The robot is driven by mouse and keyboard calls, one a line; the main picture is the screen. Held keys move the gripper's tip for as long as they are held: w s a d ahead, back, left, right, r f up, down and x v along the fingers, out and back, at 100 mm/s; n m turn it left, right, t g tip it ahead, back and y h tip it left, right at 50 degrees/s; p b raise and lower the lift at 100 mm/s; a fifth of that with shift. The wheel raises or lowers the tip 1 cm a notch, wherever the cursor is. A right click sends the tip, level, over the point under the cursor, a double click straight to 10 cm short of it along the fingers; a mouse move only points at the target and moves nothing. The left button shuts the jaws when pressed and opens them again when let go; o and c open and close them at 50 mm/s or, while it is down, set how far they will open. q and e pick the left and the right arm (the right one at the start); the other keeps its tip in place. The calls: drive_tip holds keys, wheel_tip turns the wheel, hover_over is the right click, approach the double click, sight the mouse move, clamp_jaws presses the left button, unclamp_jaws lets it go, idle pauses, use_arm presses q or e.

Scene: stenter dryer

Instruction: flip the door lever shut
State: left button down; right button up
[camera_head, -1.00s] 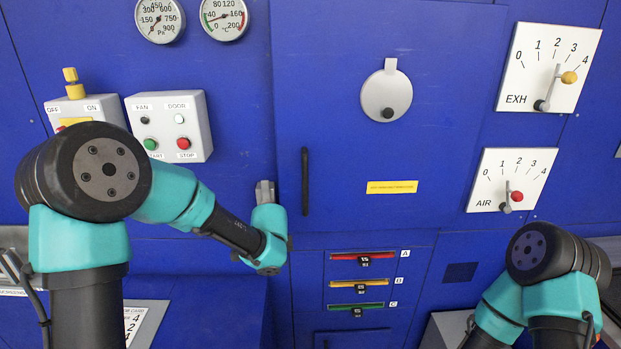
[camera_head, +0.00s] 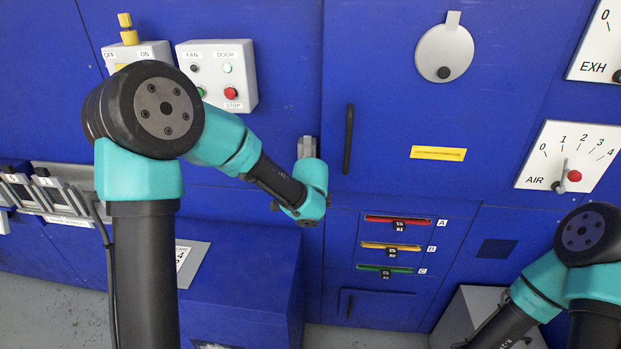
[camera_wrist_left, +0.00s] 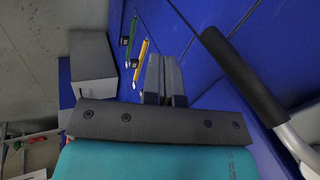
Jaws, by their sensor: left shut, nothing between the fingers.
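The blue door (camera_head: 390,140) lies flat in the panel face. A black upright bar (camera_head: 348,139) sits at its left edge and looks like the door lever. In the left wrist view a thick black grip on a silver rod (camera_wrist_left: 243,77) shows close at the right, probably the same part. My left gripper (camera_head: 307,146) is just left of the bar, fingers pointing up, shut and empty. Its closed fingers also show in the left wrist view (camera_wrist_left: 164,75), apart from the grip. My right arm enters at lower right; its gripper is out of view.
A round silver cover (camera_head: 445,50) is on the door's upper part, above a yellow label (camera_head: 438,153). The FAN/DOOR button box (camera_head: 217,75) is above my left forearm. Coloured slots (camera_head: 392,247) lie below the door. The AIR dial (camera_head: 570,157) is at right.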

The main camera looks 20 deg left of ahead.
use_arm(q)
drive_tip(key=w+d+r+n+y, duration=0.1)
drive_tip(key=d+r+n+y, duration=0.2)
drive_tip(key=r+n, duration=0.7)
drive_tip(key=n+y, duration=0.2)
drive_tip(key=n, duration=0.3)
drive_tip(key=shift+w+d, duration=0.2)
drive_tip(key=shift+d, duration=0.2)
use_arm(e)
drive_tip(key=d, duration=0.1)
drive_tip(key=w+d+m, duration=0.2)
drive_tip(key=shift+w+d, duration=0.25)
drive_tip(key=shift+d, duration=0.15)
use_arm(q)
drive_tip(key=x, duration=1)
drive_tip(key=shift+s, duration=0.15)
use_arm(e)
drive_tip(key=shift+w+a, duration=0.1)
drive_tip(key=shift+a, duration=0.05)
